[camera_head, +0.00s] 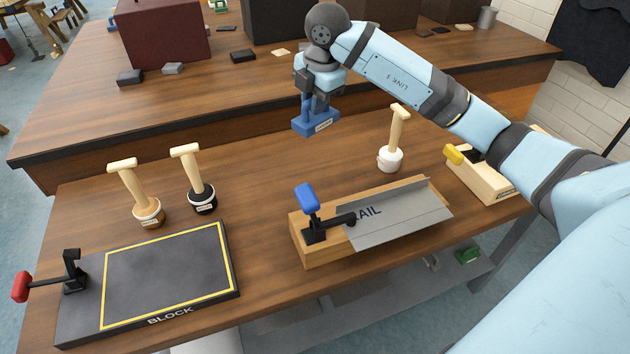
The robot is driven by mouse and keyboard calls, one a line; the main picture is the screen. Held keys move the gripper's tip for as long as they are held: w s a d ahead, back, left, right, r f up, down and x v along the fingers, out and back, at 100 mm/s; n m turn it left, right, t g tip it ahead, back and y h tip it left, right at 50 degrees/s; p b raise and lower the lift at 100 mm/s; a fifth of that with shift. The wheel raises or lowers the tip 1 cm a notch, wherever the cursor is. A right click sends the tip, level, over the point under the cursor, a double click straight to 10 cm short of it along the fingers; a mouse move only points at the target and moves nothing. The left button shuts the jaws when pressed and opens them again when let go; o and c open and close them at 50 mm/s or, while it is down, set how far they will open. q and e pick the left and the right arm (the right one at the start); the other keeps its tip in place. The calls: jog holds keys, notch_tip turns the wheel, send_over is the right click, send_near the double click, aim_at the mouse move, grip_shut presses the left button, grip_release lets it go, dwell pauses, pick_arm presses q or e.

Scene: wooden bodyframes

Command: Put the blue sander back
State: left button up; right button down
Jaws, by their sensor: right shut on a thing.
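The blue sander (317,121) is a blue block with an upright handle and a pale label on its side. My right gripper (319,94) is shut on its handle and holds it in the air, over the back part of the near table. The gripper partly hides the handle. My left gripper is not in view.
The near table (270,180) bears a black BLOCK board (85,300) with a red-handled clamp, a RAIL fixture (400,216) with a blue-handled clamp, and several wooden-handled tools (196,190). A wooden fixture (480,180) stands right. A second table (190,95) with dark boxes is behind.

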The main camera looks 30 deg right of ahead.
notch_tip(320, 180, down, 20)
jog(key=shift+r+b, duration=0.2)
jog(key=shift+b, duration=0.5)
jog(key=shift+f, duration=0.1)
jog(key=c, duration=1.5)
grip_release()
jog(key=shift+f, duration=0.1)
jog(key=o, duration=0.4)
notch_tip(320, 180, up, 12)
jog(key=s, duration=0.2)
jog(key=shift+s+p, duration=0.2)
jog(key=shift+p, duration=0.25)
jog(key=shift+d, duration=0.1)
